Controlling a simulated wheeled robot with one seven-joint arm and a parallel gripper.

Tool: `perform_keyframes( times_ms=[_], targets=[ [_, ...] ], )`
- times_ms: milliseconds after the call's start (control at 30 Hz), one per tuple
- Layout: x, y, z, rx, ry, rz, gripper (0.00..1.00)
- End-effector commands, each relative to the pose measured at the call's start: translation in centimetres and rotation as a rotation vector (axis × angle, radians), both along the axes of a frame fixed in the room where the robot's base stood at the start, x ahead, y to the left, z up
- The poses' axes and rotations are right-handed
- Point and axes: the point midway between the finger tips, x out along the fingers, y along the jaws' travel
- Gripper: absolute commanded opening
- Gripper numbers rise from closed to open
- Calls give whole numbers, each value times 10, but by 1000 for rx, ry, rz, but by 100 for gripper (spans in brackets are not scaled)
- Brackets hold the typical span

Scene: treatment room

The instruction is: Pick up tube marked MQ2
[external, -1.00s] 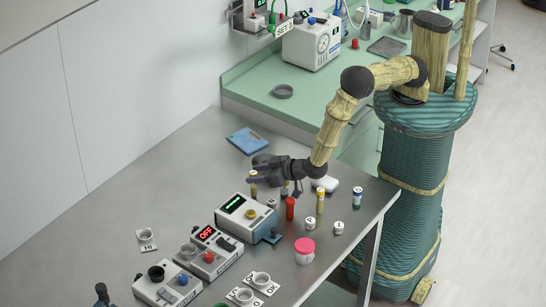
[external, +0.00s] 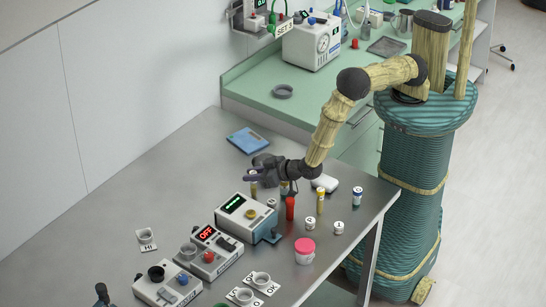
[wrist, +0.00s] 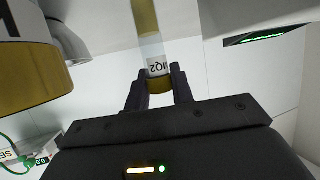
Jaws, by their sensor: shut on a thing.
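The tube marked MQ2 (wrist: 150,45) is a clear tube with yellow-brown contents and a white label, seen upside down in the wrist view. My gripper (wrist: 159,78) is shut on it, a finger on each side near the label and the yellow-brown end. In the external view the tube (external: 253,190) stands upright below my gripper (external: 254,178), left of the other tubes. I cannot tell whether it touches the table.
Another labelled tube (wrist: 30,55) looms close at left in the wrist view. A red tube (external: 290,208) and a yellow tube (external: 320,204) stand to the right. A box with a green display (external: 240,212) is in front. A blue folder (external: 248,140) lies behind.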

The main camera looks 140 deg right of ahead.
Motion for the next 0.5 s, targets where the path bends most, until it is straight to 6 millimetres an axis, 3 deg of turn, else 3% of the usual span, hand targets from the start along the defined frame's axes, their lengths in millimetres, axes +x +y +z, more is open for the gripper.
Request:
perform_keyframes(
  times_ms=[267,500],
  targets=[
    [0,0,2,-1,-1,0,0],
    [1,0,25,-1,-4,-1,0]
  ],
)
